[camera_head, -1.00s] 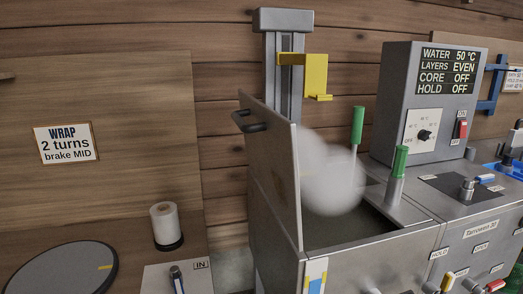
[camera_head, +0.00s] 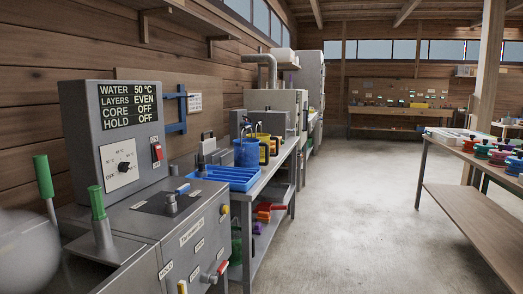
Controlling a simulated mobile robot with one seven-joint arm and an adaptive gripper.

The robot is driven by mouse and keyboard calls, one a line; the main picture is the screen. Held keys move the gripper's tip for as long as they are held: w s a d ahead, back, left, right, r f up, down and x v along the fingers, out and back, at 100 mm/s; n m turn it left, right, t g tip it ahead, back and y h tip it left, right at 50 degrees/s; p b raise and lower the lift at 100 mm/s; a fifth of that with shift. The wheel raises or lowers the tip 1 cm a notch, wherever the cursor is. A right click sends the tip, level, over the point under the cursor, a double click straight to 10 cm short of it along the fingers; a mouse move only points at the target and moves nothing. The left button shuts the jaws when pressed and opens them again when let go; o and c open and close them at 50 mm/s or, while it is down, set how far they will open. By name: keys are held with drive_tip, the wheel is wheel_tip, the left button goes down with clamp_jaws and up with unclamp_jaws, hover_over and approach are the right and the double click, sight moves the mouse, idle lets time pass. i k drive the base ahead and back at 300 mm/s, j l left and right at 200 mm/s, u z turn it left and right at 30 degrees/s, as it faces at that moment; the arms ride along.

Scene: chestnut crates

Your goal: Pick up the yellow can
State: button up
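Two yellow, dark-banded can-like containers stand close together on the left bench in the middle distance. The nearer yellow can (camera_head: 264,150) is partly behind a blue container (camera_head: 247,152), and the other yellow can (camera_head: 274,146) is just to its right. They are small here, and I cannot tell which one the task means. My gripper is not in view.
A grey control box (camera_head: 120,150) and a machine with green handles (camera_head: 96,203) fill the left foreground. A blue tray (camera_head: 226,178) lies on the bench. Open concrete floor (camera_head: 345,200) runs between it and the wooden table (camera_head: 470,205) at right.

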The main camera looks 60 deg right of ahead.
sight(264, 138)
drive_tip(key=z, duration=1.7)
drive_tip(key=i+z, duration=0.15)
drive_tip(key=i, duration=0.4)
drive_tip(key=i+z, duration=0.1)
drive_tip(key=i, duration=0.45)
drive_tip(key=i+j+z, duration=0.15)
drive_tip(key=i, duration=0.4)
drive_tip(key=i+j+z, duration=0.1)
drive_tip(key=i, duration=0.45)
drive_tip(key=i+j+z, duration=0.15)
drive_tip(key=i, duration=0.4)
drive_tip(key=j, duration=0.1)
